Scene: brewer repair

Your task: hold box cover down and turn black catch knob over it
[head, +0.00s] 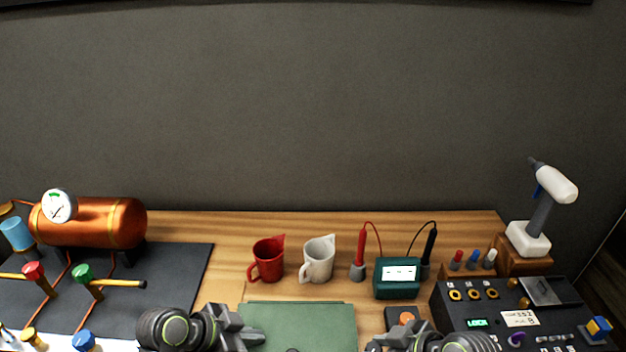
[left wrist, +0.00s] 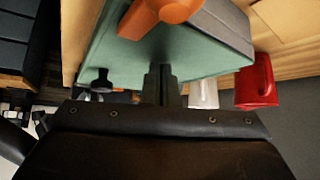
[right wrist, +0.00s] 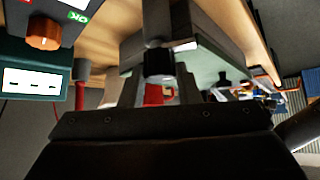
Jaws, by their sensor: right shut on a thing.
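The green box cover (head: 300,325) lies flat on the grey box, at the bottom middle of the head view. It also shows in the left wrist view (left wrist: 205,50). My left gripper (head: 258,337) is shut with nothing seen between its fingers. Its tips are at the cover's left side; I cannot tell whether they touch it. My right gripper (head: 375,345) is at the right of the box, shut on the black catch knob (right wrist: 158,63). How far the catch is turned is hidden. Another small black knob (left wrist: 102,80) stands on the cover.
A red mug (head: 268,260) and a white mug (head: 319,260) stand behind the box. A teal meter (head: 397,279) with probes and a dark control panel (head: 470,313) are at the right. A copper boiler (head: 95,222) stands at the left. Some bare wood lies between.

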